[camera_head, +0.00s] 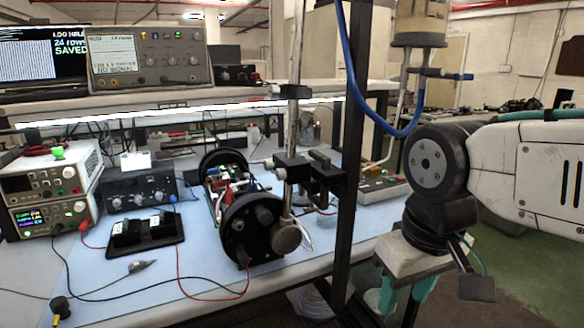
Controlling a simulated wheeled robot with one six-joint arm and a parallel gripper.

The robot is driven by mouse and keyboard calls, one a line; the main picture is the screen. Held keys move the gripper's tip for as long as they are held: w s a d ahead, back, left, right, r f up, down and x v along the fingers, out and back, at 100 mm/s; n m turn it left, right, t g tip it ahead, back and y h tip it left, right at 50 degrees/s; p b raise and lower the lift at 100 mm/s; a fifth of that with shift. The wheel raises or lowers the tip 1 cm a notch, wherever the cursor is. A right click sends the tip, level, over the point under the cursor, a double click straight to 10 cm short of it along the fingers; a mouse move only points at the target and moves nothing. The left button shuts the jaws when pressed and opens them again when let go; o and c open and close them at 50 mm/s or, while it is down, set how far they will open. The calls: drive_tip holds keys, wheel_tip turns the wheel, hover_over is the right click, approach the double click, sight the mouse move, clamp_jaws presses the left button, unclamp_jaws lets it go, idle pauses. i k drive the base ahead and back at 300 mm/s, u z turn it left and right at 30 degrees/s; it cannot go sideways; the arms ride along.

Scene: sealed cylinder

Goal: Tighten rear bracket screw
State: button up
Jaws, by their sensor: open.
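A cylinder assembly (252,220) with black round end plates and exposed electronics between them lies on the blue bench mat. A vertical metal rod (293,110) stands beside it and carries a black clamp bracket (312,175) with a round metal knob (287,238) below. I cannot pick out the rear bracket screw; the far side of the assembly is mostly hidden. My gripper (403,298) hangs at the lower right, in front of the bench edge, pointing down with teal fingers. It is open, appears empty and is well apart from the bracket.
A dark upright post (350,150) stands between my gripper and the assembly. A blue hose (372,118) loops above. A black tray (145,235), loose wires and bench instruments (50,187) occupy the left. A grey box (383,191) sits behind the post.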

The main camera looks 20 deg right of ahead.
sight(269, 165)
drive_tip(key=z, duration=1.9)
drive_tip(key=k, duration=1)
drive_tip(key=u, duration=1.95)
drive_tip(key=i, duration=0.5)
drive_tip(key=u, duration=0.1)
